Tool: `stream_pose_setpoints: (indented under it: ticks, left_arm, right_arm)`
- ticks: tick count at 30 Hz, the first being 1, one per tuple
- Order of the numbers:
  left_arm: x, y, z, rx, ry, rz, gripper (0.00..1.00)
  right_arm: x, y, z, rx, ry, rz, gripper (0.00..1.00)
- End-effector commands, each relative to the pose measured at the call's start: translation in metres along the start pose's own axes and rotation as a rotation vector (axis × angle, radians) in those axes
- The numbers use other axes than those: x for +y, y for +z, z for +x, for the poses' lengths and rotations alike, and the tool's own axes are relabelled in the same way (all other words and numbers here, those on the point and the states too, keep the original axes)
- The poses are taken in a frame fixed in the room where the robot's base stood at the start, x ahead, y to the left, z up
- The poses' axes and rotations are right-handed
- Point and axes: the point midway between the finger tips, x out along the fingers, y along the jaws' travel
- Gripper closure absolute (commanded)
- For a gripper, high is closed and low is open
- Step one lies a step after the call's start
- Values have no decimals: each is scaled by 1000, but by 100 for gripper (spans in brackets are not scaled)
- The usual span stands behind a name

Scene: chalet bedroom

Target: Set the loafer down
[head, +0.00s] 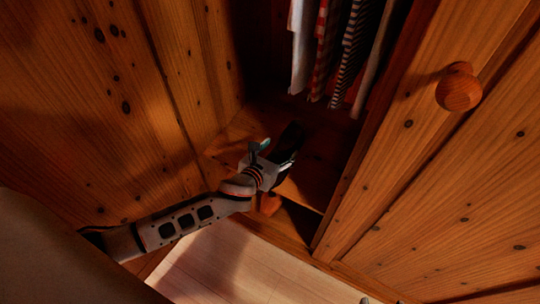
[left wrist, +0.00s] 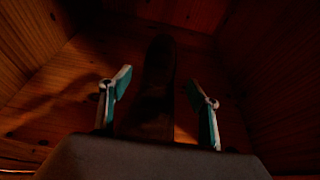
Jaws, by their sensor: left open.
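The dark loafer (head: 291,136) rests on the wooden wardrobe floor, its far end pointing into the wardrobe. In the left wrist view the loafer (left wrist: 157,88) is a long dark shape between the two fingers. My left gripper (head: 274,156) reaches into the wardrobe from the left. Its fingers stand open on either side of the loafer, with a gap showing on both sides in the left wrist view (left wrist: 160,84). The near end of the loafer is hidden by the gripper body, and the deep shadow blurs its outline. My right gripper is not in view.
Several garments (head: 348,50) hang above the wardrobe floor. A wooden door with a round knob (head: 460,88) stands at the right, and a wooden panel (head: 110,90) closes the left. A lower knob (head: 270,203) sits below my wrist. Pale floor (head: 240,270) lies in front.

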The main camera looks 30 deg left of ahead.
Motion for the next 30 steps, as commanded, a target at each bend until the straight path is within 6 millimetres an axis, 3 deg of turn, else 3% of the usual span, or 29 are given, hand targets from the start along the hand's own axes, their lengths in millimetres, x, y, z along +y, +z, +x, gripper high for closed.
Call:
stream_pose_setpoints:
  ticks: [3, 10, 19, 30]
  left_arm:
    - [0, 7, -21, -7, 0, 1, 38]
    - [0, 2, -44, -3, 1, 0, 38]
    - [0, -2, -49, 2, 1, 0, 38]
    - [0, -2, -49, 2, -1, -8, 38]
  right_arm:
    - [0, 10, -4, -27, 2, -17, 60]
    - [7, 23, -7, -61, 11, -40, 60]
    - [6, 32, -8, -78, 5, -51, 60]
    - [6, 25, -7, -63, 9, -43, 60]
